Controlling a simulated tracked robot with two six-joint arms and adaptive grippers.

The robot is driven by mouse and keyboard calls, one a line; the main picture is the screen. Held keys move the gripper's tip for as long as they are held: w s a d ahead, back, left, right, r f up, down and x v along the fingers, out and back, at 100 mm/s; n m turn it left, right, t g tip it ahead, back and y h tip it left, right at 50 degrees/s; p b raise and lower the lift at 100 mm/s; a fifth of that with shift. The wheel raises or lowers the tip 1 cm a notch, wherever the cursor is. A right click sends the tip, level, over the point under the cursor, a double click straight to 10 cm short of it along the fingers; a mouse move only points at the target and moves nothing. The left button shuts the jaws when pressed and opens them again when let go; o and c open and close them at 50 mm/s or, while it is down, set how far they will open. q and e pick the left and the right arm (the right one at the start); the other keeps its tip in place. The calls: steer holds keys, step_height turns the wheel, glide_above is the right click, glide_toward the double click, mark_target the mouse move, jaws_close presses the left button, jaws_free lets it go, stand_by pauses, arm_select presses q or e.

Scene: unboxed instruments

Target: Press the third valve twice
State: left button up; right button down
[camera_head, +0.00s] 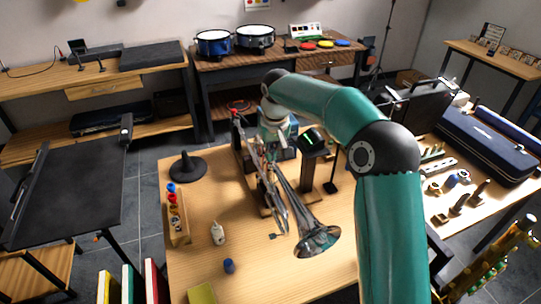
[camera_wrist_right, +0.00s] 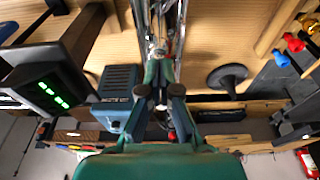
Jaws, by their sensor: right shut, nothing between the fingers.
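A silver trumpet (camera_head: 282,204) is held on a stand on the wooden table, its bell (camera_head: 320,238) toward the front. In the right wrist view its shiny tubes (camera_wrist_right: 160,22) run up from the fingers. My right gripper (camera_head: 268,148) is over the far part of the trumpet. In the right wrist view the right gripper (camera_wrist_right: 160,92) is shut and empty, its fingertips close above the trumpet's middle line. The valves are hidden behind the fingers and arm, so I cannot tell which valve lies under the tips or whether they touch. My left gripper is not in view.
A device with a green display (camera_head: 312,140) stands right of the trumpet, close to my right arm. A black round-based stand (camera_head: 187,167) and a wooden rack with coloured pieces (camera_head: 177,222) are at the left. A white bottle (camera_head: 218,234) and blue jar (camera_head: 229,266) stand near the front.

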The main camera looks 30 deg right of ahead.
steer(key=shift+r+p, duration=3.2)
steer(key=shift+r, duration=0.3)
steer(key=shift+f, duration=0.1)
